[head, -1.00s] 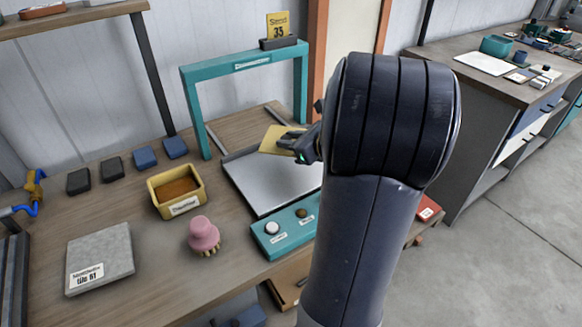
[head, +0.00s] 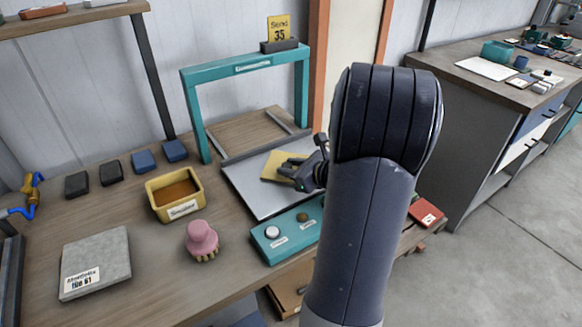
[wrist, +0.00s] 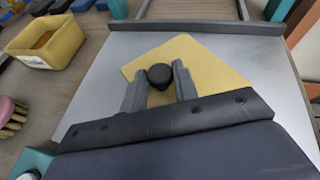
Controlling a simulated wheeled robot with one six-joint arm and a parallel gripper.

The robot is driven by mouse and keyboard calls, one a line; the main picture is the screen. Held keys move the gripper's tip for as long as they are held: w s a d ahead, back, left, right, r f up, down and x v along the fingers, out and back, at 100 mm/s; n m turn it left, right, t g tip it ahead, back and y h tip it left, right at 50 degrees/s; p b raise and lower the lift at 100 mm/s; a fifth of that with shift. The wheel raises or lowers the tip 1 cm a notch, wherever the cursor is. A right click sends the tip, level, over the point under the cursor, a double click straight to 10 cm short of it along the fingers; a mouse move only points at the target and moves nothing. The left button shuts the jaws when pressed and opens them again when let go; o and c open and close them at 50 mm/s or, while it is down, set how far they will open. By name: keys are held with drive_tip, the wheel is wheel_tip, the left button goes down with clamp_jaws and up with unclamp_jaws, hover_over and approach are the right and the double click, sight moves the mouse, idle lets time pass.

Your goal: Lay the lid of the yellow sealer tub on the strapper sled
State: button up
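The yellow lid (head: 271,170) with a black knob is over the grey metal sled (head: 262,202) in front of the teal strapper arch (head: 243,67). My gripper (head: 290,172) is at the lid's knob. In the wrist view, the gripper's fingers (wrist: 160,82) stand either side of the knob and appear to touch it. The lid (wrist: 210,62) lies flat, turned at an angle to the sled (wrist: 105,75); whether it touches the sled is hard to tell. The open yellow sealer tub (head: 178,208), with brown contents, stands left of the sled.
A pink brush (head: 201,240) and a grey tile (head: 95,263) are at the bench front. A teal button panel (head: 285,238) borders the sled's front. Dark and blue blocks (head: 144,160) line the back. My arm hides the sled's right side.

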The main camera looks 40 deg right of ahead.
drive_tip(key=o, duration=0.4)
drive_tip(key=shift+r, duration=0.1)
drive_tip(key=shift+r+p, duration=0.2)
drive_tip(key=shift+p, duration=0.1)
drive_tip(key=v, duration=1.2)
